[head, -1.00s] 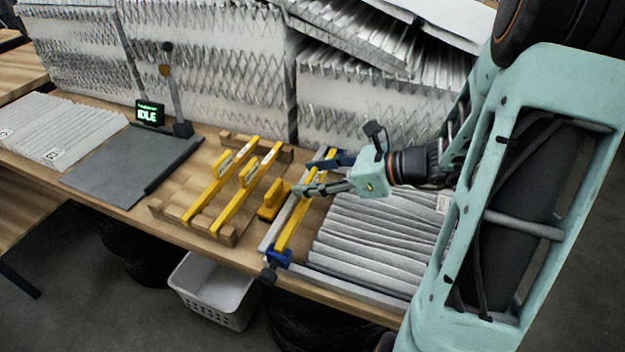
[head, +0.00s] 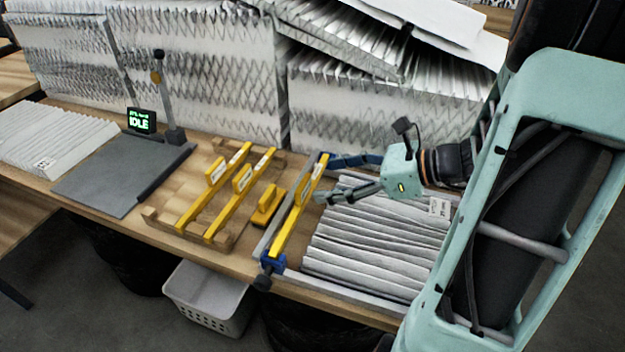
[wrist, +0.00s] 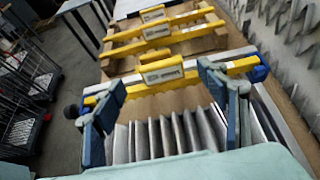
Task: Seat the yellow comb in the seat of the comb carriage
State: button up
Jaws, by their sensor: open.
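The yellow comb (head: 291,222) lies along the comb carriage (head: 264,243), a grey rail with blue end blocks. Its ends are at the blue blocks; I cannot tell whether it is fully down in the seat. In the wrist view the comb (wrist: 205,75) spans across beyond my fingers, one blue block (wrist: 259,72) showing at the right. My gripper (head: 324,178) is open and empty, just right of the comb, its two fingers spread along the comb's length. No touch with the comb is visible.
Two more yellow combs (head: 228,205) lie on a wooden rack at the left. A short yellow block (head: 267,206) sits between rack and carriage. Pleated filter (head: 365,245) lies below my gripper.

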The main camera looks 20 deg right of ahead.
jog(key=v, duration=0.5)
jog(key=shift+f, duration=0.1)
dwell(0.3)
